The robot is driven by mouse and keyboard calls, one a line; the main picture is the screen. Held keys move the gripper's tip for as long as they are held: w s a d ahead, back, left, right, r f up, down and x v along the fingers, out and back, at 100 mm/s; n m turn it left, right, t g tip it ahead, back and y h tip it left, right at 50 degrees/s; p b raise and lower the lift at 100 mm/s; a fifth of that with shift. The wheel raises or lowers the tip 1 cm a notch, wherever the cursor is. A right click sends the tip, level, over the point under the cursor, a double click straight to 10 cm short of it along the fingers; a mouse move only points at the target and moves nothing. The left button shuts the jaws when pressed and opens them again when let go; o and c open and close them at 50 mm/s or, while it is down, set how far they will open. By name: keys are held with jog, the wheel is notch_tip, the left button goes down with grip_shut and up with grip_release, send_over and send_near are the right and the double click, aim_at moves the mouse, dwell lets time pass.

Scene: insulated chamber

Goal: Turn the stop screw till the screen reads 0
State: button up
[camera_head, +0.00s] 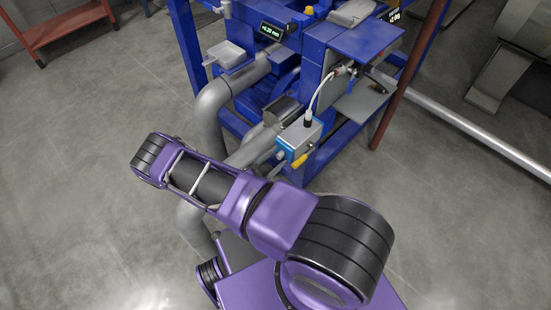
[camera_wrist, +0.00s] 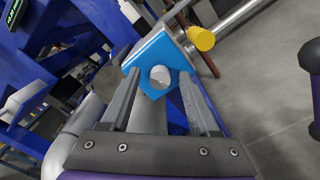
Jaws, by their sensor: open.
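A small dark screen (camera_head: 271,31) on the blue machine shows a reading like +0.20 mm, too small to read surely. A grey box with a blue face (camera_head: 298,138) sits at the machine's near side. In the wrist view, a pale round end (camera_wrist: 160,76), perhaps the stop screw, shows in the middle of the blue face (camera_wrist: 150,53). My gripper (camera_wrist: 161,80) is open, its two fingers apart on either side of this round end. Contact cannot be told. A yellow knob (camera_wrist: 201,38) sticks out to the right; it also shows in the head view (camera_head: 299,161).
A second screen (camera_head: 394,15) is at the upper right of the machine. A thick grey pipe (camera_head: 211,110) bends down beside my arm. A white cable (camera_head: 319,92) rises from the box. A red-brown post (camera_head: 395,85) stands right.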

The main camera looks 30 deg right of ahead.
grip_shut()
dwell(0.3)
jog(key=shift+m, duration=0.3)
jog(key=m+b, duration=0.1)
jog(key=m, duration=0.9)
jog(key=shift+m, duration=0.3)
dwell(0.4)
jog(key=shift+w, duration=0.1)
grip_release()
